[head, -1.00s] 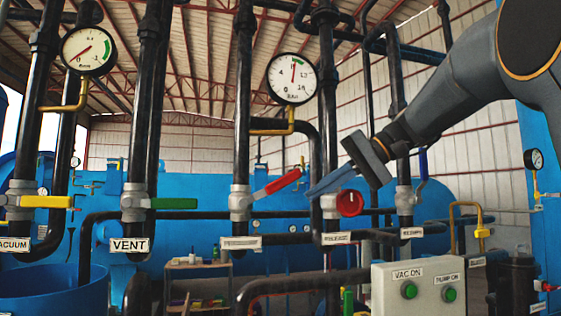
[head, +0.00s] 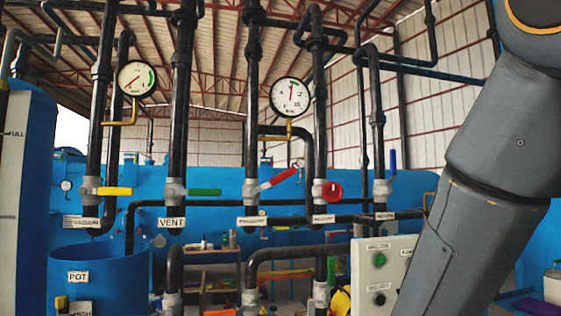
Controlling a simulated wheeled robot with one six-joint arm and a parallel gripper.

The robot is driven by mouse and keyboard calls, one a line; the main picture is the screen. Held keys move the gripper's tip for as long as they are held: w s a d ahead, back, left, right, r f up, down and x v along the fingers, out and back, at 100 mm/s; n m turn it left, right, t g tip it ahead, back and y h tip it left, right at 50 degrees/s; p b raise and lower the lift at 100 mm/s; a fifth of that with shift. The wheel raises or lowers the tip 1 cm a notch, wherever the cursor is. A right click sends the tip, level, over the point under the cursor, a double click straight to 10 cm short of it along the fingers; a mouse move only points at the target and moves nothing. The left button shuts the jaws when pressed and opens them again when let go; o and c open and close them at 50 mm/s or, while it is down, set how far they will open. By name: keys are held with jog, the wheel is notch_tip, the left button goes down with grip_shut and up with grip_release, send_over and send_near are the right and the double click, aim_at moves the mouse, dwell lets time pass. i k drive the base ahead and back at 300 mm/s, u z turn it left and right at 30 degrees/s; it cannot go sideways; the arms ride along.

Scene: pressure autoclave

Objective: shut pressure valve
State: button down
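The pressure valve (head: 252,190) sits on a dark vertical pipe in the middle of the head view. Its red lever (head: 278,178) slants up to the right, neither in line with the pipe nor square across it. A small blurred label (head: 252,222) is below it. My arm comes down the right side and leaves through the bottom edge. My gripper is out of view, so its state is hidden. Nothing touches the red lever.
Left of it are a yellow lever (head: 114,191) and a green VENT lever (head: 204,192), both level. Right are a round red knob (head: 331,190) and an upright blue lever (head: 392,163). Gauges (head: 290,97) hang above. A control box (head: 385,270) stands at lower right.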

aim_at(283, 175)
jog(key=k, duration=0.95)
jog(key=u, duration=0.75)
jog(key=i, duration=0.55)
jog(key=u, duration=0.75)
jog(key=i, duration=0.65)
jog(key=z, duration=0.5)
jog(key=i, duration=0.6)
jog(key=z, duration=0.55)
